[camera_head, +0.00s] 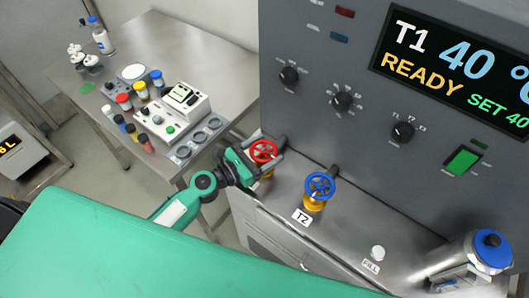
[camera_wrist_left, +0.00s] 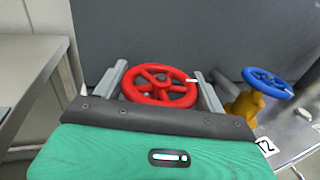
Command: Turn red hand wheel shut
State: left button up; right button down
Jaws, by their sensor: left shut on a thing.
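The red hand wheel (camera_head: 263,151) sits on a valve at the left end of the grey cabinet's ledge. In the left wrist view the red wheel (camera_wrist_left: 158,85) lies between the two grey fingers, one on each side of its rim. My left gripper (camera_head: 262,152) is shut on the red wheel; it also shows in the left wrist view (camera_wrist_left: 160,84). A small white mark shows on the right of the rim. The valve body under the wheel is mostly hidden by the gripper. My right gripper is not in view.
A blue hand wheel (camera_head: 320,186) on a brass valve, labelled T2, stands just right. A white FILL knob (camera_head: 377,253) and a blue-lidded vessel (camera_head: 492,249) are further right. The panel (camera_head: 345,70) rises behind. A steel table (camera_head: 205,70) with jars and a device stands left.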

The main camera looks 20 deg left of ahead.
pick_arm(q)
jog(key=m+g+h+b, duration=0.2)
jog(key=g+b, duration=0.1)
jog(key=m+g+h+b, duration=0.2)
jog(key=m+g+h, duration=0.1)
jog(key=shift+f+m+g+h+b, duration=0.2)
jog(key=shift+m+g+h+b, duration=0.1)
jog(key=shift+g+b, duration=0.1)
jog(key=m+g+h+b, duration=0.1)
jog(key=g, duration=0.1)
jog(key=shift+m+g, duration=0.3)
jog(key=shift+m, duration=0.1)
jog(key=m+g+b, duration=0.1)
jog(key=g, duration=0.1)
jog(key=shift+r+m+g, duration=0.1)
jog(key=shift+m+g, duration=0.3)
jog(key=m+g+b, duration=0.1)
jog(key=m+g, duration=0.1)
jog(key=g, duration=0.2)
jog(key=shift+r+m+h, duration=0.1)
jog(key=shift+m+h, duration=0.2)
jog(key=shift+s+m+g+y, duration=0.1)
jog(key=shift+m+g+y, duration=0.35)
jog(key=shift+m+g, duration=0.8)
jog(key=shift+s+m+g+y, duration=0.1)
jog(key=shift+m+g+y, duration=0.5)
jog(key=shift+g, duration=1.15)
jog(key=shift+m+g, duration=0.3)
jog(key=shift+m, duration=0.05)
